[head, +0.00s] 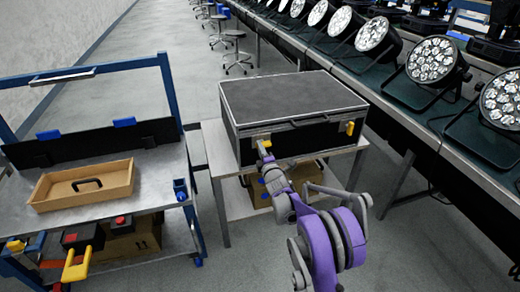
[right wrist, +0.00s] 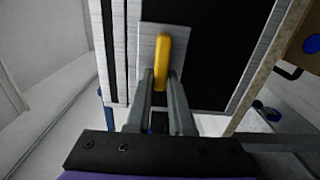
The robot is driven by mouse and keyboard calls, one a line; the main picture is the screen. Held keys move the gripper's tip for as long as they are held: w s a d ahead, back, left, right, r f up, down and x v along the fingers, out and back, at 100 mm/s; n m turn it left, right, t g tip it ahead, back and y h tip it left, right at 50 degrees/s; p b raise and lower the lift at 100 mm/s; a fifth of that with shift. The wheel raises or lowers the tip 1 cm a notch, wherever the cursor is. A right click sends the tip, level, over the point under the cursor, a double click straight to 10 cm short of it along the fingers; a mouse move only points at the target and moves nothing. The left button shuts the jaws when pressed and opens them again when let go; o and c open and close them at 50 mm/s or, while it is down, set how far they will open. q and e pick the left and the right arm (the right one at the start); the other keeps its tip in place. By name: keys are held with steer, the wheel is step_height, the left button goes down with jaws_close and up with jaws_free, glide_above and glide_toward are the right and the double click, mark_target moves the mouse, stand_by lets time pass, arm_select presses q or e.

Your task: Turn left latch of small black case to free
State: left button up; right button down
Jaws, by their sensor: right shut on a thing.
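The small black case (head: 292,100) stands shut on a low table, with pale metal edges and a dark handle (head: 296,122) on its front. Its left latch (right wrist: 163,48) is a yellow lever on a metal plate, upright along the plate in the right wrist view. In the head view this latch is mostly hidden behind my right gripper (head: 264,148). The right latch (head: 350,128) is yellow too. In the right wrist view, my right gripper (right wrist: 161,78) has its fingers on both sides of the left latch's lower end, shut on it. My left gripper is out of view.
The low table (head: 225,180) has a lower shelf with a cardboard box. A blue-framed workbench (head: 165,170) with a wooden tray (head: 58,199) stands at left. A long bench of round lamps (head: 436,62) runs along the right. Grey floor lies between.

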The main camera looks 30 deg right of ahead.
steer(key=c, duration=0.8)
jaws_free()
steer(key=shift+s, duration=0.1)
steer(key=p+v, duration=0.1)
steer(key=v, duration=0.9)
steer(key=shift+s, duration=0.35)
